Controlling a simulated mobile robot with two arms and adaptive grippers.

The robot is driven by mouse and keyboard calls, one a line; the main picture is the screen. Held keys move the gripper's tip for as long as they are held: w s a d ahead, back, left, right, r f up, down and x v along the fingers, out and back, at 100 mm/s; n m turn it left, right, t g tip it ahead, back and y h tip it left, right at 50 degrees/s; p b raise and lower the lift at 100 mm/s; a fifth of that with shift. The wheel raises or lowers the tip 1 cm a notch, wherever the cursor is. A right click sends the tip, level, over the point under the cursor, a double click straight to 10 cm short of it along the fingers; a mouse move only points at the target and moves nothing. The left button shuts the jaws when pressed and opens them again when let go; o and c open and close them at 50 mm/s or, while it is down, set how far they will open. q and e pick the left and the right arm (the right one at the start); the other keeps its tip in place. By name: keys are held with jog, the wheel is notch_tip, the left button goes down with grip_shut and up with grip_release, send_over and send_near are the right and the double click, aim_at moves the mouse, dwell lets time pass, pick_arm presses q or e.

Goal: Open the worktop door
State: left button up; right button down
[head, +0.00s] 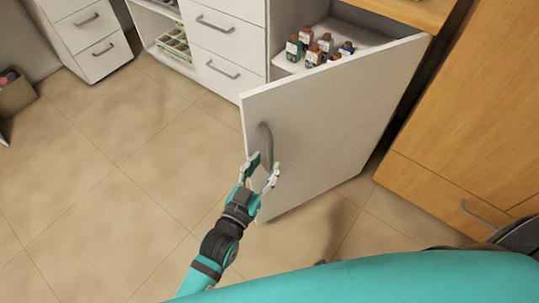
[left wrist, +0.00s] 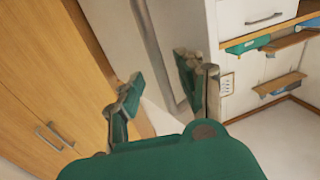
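The white worktop door (head: 335,125) stands swung wide open, out from the cabinet. Its grey bar handle (head: 267,143) is on the outer face near the free edge. My left gripper (head: 261,170) is at the lower end of this handle, with its fingers apart. In the left wrist view, the handle (left wrist: 158,55) runs between the two spread fingertips of the left gripper (left wrist: 160,83). I cannot tell whether a finger touches it. My right gripper is not in view.
Several small bottles (head: 314,54) stand on a shelf inside the opened cabinet. White drawers (head: 226,45) are left of it. A wooden cabinet (head: 470,120) stands close on the right. The tiled floor (head: 110,180) on the left is clear.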

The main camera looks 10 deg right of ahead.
pick_arm(q)
jog(key=v, duration=0.8)
jog(key=shift+a, duration=0.1)
